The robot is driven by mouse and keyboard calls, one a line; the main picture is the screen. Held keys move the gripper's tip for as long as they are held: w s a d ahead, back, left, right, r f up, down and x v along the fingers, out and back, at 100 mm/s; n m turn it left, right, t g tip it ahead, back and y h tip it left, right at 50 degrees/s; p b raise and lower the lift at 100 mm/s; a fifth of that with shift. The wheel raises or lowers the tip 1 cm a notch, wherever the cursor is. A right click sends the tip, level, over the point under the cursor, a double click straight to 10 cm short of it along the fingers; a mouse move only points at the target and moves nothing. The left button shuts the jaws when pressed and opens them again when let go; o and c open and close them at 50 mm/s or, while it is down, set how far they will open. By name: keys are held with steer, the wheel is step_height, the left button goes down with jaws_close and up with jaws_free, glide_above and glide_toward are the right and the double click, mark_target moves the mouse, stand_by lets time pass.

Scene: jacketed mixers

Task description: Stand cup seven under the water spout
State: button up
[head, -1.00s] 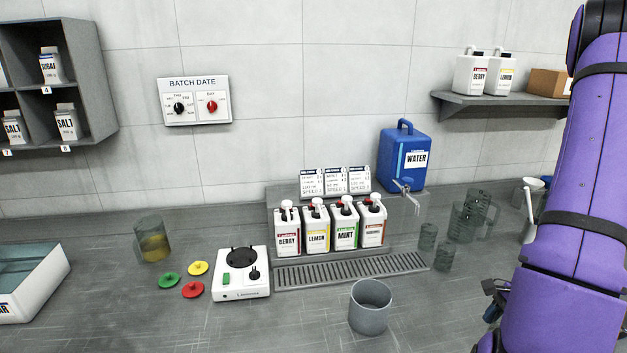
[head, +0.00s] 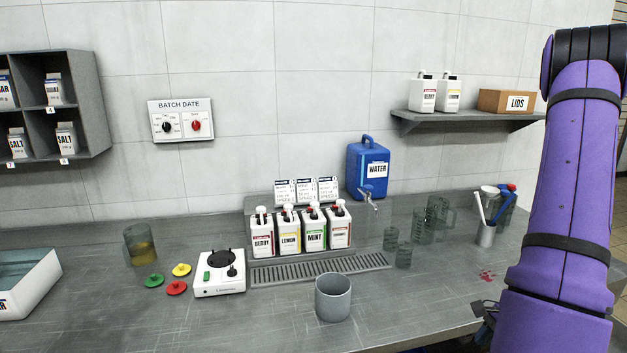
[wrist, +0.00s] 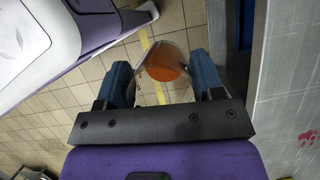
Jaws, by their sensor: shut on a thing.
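My gripper (wrist: 163,78) shows in the wrist view, its blue fingers shut on a clear cup (wrist: 166,46) with orange contents. The cup is held over the tiled floor, beside the counter edge; I cannot read a number on it. In the head view my arm hides the cup and most of the gripper at the lower right. The water spout (head: 370,204) is a small metal tap at the front of the blue water container (head: 361,183), at the back of the counter. No cup stands directly under it.
Bottles of berry, lemon and mint (head: 314,236) stand behind a drain grille (head: 320,267). A grey cup (head: 333,300) stands at the front. Clear glasses (head: 404,255) and a utensil pot (head: 486,236) stand right of the spout. A white hot plate (head: 219,285) is left.

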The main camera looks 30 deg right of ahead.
steer(key=shift+s+a+r, duration=0.1)
steer(key=shift+a, duration=0.05)
steer(key=shift+w+a+n, duration=0.2)
steer(key=shift+w+n, duration=0.1)
steer(key=shift+w, duration=0.2)
steer(key=w+a+r+n+g+h, duration=0.1)
steer(key=w+a+r+n+g, duration=0.1)
steer(key=w+a+n, duration=0.5)
steer(key=w+a+r+n+g+h, duration=0.2)
steer(key=w+a+r+n, duration=0.2)
steer(key=w, duration=1.4)
steer(key=w+a+r+n+g+h, duration=0.1)
steer(key=w+a+r+n+g, duration=0.1)
steer(key=w+a+n, duration=0.8)
steer(key=w+a+r, duration=0.1)
steer(key=w+a, duration=0.2)
steer(key=a, duration=0.2)
steer(key=shift+w+a+r, duration=0.15)
steer(key=shift+r, duration=0.2)
